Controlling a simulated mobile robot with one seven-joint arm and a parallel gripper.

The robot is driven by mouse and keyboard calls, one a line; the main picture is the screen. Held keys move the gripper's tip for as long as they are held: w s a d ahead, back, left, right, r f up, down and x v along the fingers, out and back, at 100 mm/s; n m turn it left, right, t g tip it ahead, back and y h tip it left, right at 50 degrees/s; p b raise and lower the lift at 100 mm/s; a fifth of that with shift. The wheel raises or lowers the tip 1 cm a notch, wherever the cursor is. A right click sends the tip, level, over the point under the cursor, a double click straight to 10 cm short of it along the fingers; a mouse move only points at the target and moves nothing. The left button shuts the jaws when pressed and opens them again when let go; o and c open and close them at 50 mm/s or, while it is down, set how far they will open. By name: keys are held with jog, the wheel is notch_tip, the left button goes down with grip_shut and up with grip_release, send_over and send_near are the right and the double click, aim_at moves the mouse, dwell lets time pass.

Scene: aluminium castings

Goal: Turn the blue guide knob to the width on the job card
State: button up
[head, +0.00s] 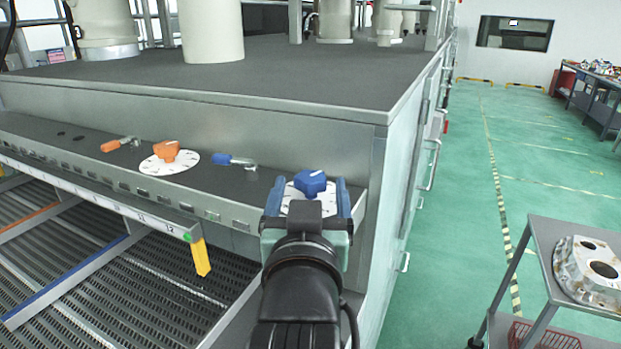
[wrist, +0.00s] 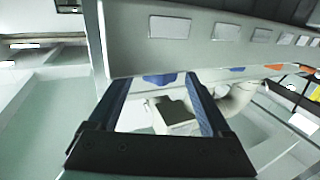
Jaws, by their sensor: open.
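The blue guide knob (head: 312,183) sits on a white dial (head: 293,207) at the right end of the dark ledge. My gripper (head: 310,188) is open, with one blue finger on each side of the knob in the head view. In the wrist view a small part of the blue knob (wrist: 160,79) shows between the open fingertips (wrist: 157,77); the ledge's front hides the rest. I cannot tell whether the fingers touch it. My wrist covers the near part of the dial, and its marks are too small to read. I see no readable job card.
On the ledge are an orange knob (head: 166,150) on its dial, an orange-handled lever (head: 120,144) and a blue-handled lever (head: 234,161). A numbered rail (head: 110,193) with a yellow pointer (head: 201,258) runs below. A cart (head: 545,235) holding a casting (head: 590,270) stands right.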

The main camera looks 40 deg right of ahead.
aim_at(312, 188)
jog(key=shift+x, duration=1.55)
grip_shut()
jog(key=shift+p, duration=0.35)
jog(key=shift+n+t+y+p, duration=0.3)
jog(key=shift+y, duration=0.1)
